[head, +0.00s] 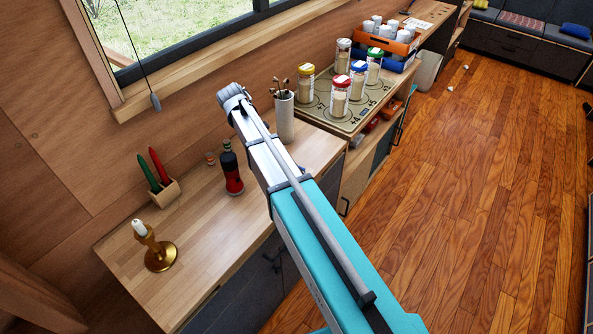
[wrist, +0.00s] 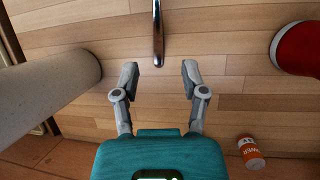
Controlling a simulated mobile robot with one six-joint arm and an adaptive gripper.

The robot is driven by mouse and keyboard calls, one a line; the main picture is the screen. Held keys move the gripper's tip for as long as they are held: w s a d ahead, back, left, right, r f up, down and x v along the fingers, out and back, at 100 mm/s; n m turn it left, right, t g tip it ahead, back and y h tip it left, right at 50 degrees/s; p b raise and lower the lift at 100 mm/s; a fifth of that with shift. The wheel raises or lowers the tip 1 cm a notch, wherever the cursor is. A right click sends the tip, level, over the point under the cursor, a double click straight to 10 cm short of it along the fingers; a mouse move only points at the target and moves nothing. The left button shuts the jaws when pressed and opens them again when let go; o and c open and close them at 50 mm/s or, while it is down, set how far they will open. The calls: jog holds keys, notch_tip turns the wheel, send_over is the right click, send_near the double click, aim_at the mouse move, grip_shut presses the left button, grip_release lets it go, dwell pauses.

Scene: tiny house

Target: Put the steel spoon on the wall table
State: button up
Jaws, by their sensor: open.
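A shiny steel piece (wrist: 158,35), which looks like the spoon's handle, lies on the light wooden surface in the wrist view and runs out of the top of the picture. My gripper (wrist: 160,66) is open and empty, with its fingertips on either side of the near end of the steel piece. I cannot tell the height between them. In the head view my arm hides the gripper, and no spoon shows. A wooden counter (head: 200,218) runs along the wall below the window; I cannot tell if it is the wall table.
A pale utensil holder (head: 285,118) stands close to the gripper, at left in the wrist view (wrist: 50,88). A dark red bottle (head: 232,172) is on the other side, as a red shape (wrist: 298,50). A small orange container (wrist: 250,153), pen block (head: 160,192) and candlestick (head: 160,256) are nearby.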

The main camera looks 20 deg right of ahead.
jog(key=b+x, duration=0.3)
jog(key=shift+w+f, duration=0.2)
jog(key=shift+b+x, duration=0.9)
jog(key=shift+x, duration=0.05)
jog(key=shift+c, duration=0.3)
jog(key=shift+r, duration=0.1)
grip_shut()
